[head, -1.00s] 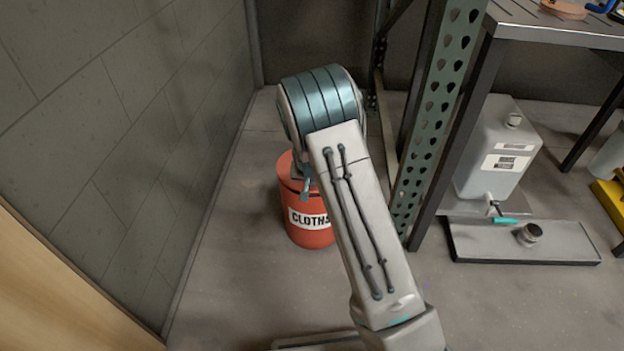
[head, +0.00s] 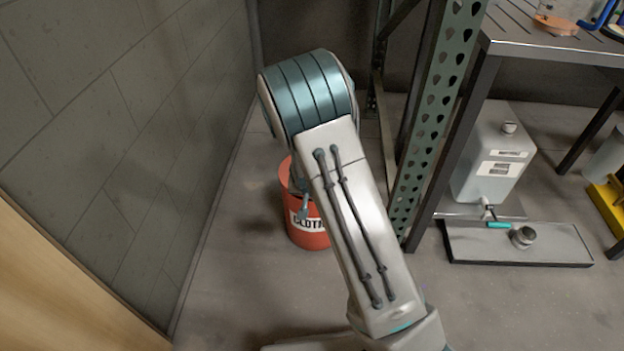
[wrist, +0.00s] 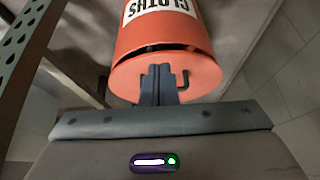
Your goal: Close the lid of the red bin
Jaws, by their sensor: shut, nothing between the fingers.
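The red bin (head: 308,237) labelled CLOTHS stands on the floor by the wall in the head view, its top largely hidden behind my arm. In the wrist view the bin (wrist: 205,20) shows close up, with its red lid (wrist: 135,75) nearest my gripper. A thin dark gap shows along part of the line between lid and body. My gripper (wrist: 158,72) is shut and empty, its fingertips over the lid; I cannot tell whether they touch it. A dark hook-like part sits beside the fingers.
A green perforated rack post (head: 432,130) stands close to the right of the bin. A grey wall (head: 120,130) is on the left. A table (head: 545,40), a grey canister (head: 492,150) and a floor tray (head: 520,245) lie further right.

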